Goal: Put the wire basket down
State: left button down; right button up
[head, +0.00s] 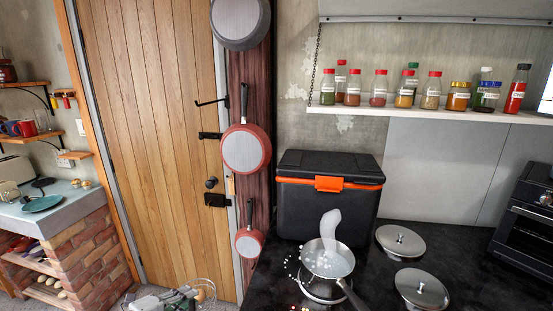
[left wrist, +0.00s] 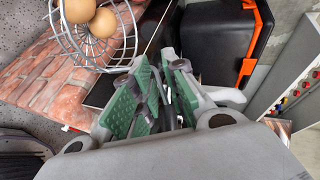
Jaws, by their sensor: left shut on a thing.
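The wire basket (left wrist: 98,52) hangs at the top left of the left wrist view, with brown eggs (left wrist: 103,22) in it. In the head view its thin wires (head: 206,291) show at the bottom edge, partly cut off. My left gripper (left wrist: 152,92), with green ribbed finger pads, is shut on the basket; the exact grip point is hard to make out. The gripper also shows at the bottom of the head view (head: 180,299), just left of the basket. The basket appears held in the air. My right gripper is in neither view.
A brick plinth (head: 75,252) with a pale top stands at the left, holding a teal plate (head: 42,204) and a toaster. The dark counter (head: 385,290) carries a black cooler (head: 325,210), a steaming pot (head: 328,263) and two lids. A wooden door (head: 150,130) is behind.

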aim_at(205, 310)
pick_arm(q)
jog(key=shift+s+d+f+n+t+y, duration=0.2)
jog(key=shift+d+f+n+t+y, duration=0.25)
jog(key=shift+f+n+y, duration=0.75)
jog(key=shift+s+d+f+n+t+y, duration=0.3)
jog(key=shift+d+f+n+y, duration=0.35)
jog(key=shift+f+n+y, duration=0.6)
jog(key=shift+s+d+f+n+t+y, duration=0.15)
jog(key=shift+d+f+n+t+y, duration=0.4)
jog(key=shift+f+y, duration=0.95)
jog(key=shift+w+d+h, duration=0.1)
jog(key=shift+d+h, duration=0.25)
jog(key=shift+d, duration=0.55)
jog(key=shift+n, duration=0.3)
jog(key=shift+a, duration=0.15)
jog(key=shift+a+f, duration=0.1)
jog(key=shift+a, duration=0.7)
